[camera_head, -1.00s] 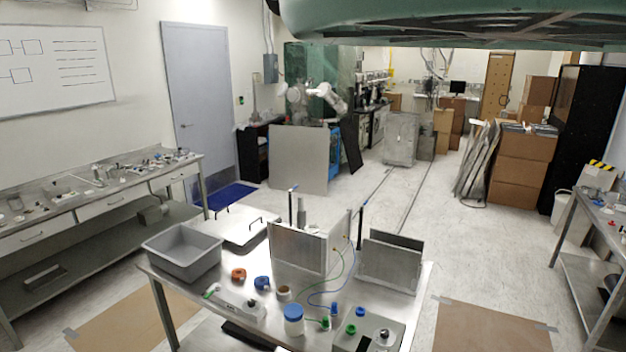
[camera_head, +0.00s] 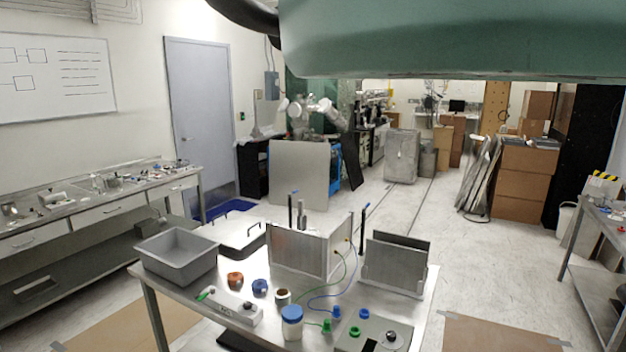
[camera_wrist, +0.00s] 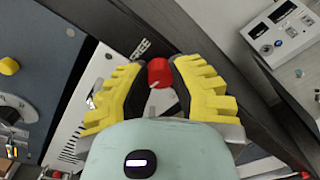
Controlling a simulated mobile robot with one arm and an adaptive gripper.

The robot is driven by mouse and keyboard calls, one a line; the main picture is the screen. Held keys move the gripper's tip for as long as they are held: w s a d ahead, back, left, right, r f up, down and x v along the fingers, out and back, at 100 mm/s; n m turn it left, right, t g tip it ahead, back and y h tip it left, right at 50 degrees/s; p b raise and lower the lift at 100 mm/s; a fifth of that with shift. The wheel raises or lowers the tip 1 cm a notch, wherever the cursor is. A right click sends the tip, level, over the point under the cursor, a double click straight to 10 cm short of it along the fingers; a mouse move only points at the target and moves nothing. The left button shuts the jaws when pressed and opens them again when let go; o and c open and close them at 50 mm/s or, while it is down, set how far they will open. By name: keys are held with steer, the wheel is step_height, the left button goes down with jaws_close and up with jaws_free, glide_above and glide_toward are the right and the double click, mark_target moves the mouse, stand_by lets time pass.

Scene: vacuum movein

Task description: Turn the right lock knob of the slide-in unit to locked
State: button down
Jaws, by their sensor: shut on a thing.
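In the wrist view, a red knob (camera_wrist: 159,73) with a pale pointer mark on its lower left edge sits between the yellow, black-lined fingers of my gripper (camera_wrist: 158,77). The fingers are shut on the knob from both sides. Any other lettering around the knob is hidden by the fingers. In the head view neither the knob nor my gripper shows.
In the wrist view, a yellow knob (camera_wrist: 8,66) sits at the left edge, and a pale instrument (camera_wrist: 283,32) with a display is at the upper right.

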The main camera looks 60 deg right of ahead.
steer(key=shift+f+n+b, duration=0.15)
steer(key=shift+n+b, duration=0.25)
steer(key=shift+n, duration=0.3)
steer(key=c, duration=0.7)
jaws_free()
steer(key=shift+a, duration=0.1)
steer(key=shift+c, duration=0.2)
steer(key=w+d, duration=0.1)
steer(key=d, duration=1.1)
steer(key=shift+w, duration=0.2)
